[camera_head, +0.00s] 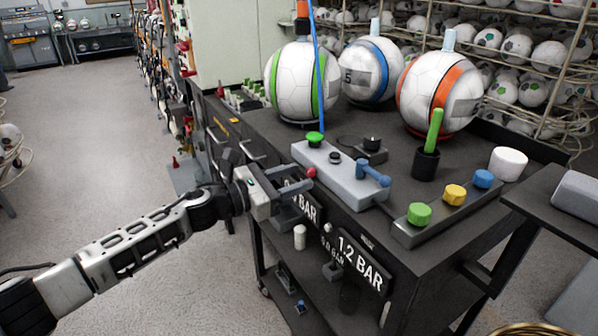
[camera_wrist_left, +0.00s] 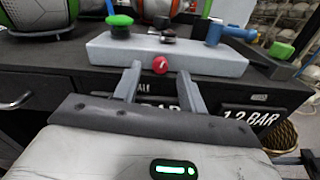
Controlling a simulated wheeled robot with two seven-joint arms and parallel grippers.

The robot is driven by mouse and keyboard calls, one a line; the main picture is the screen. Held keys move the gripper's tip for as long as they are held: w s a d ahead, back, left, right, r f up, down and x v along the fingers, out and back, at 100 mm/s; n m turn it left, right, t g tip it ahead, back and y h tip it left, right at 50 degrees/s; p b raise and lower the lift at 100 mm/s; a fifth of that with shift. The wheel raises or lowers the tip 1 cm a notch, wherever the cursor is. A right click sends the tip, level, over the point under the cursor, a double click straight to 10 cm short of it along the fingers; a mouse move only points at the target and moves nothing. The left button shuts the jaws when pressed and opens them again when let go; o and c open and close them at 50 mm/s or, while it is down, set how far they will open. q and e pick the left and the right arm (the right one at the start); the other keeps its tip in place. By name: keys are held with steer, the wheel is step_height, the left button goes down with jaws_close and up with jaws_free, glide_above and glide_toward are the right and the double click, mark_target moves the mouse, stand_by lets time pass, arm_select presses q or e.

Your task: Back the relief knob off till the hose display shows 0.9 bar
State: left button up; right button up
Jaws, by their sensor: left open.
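The red relief knob (camera_head: 311,172) sits on the front face of a grey valve block (camera_head: 334,171) at the cart's edge. In the left wrist view the knob (camera_wrist_left: 160,65) shows between the fingertips, with space on both sides. My left gripper (camera_head: 305,184) is open at the block's front; I cannot tell how far the fingers reach around the knob. One dark display (camera_head: 311,208) ends in "BAR", its number hidden behind the gripper. A second display (camera_head: 361,262) reads 1.2 BAR. I cannot tell which one is the hose display. My right gripper is not in view.
The block carries a green knob (camera_head: 315,139) and a blue lever (camera_head: 373,173). Several balls stand behind, one with green stripes (camera_head: 294,88) with a blue hose above it. A button strip (camera_head: 437,217) and a dark cup (camera_head: 426,164) lie right.

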arm_select(q)
steer(key=shift+x, duration=0.8)
jaws_close()
steer(key=shift+n, duration=1.4)
jaws_free()
steer(key=shift+a, duration=0.15)
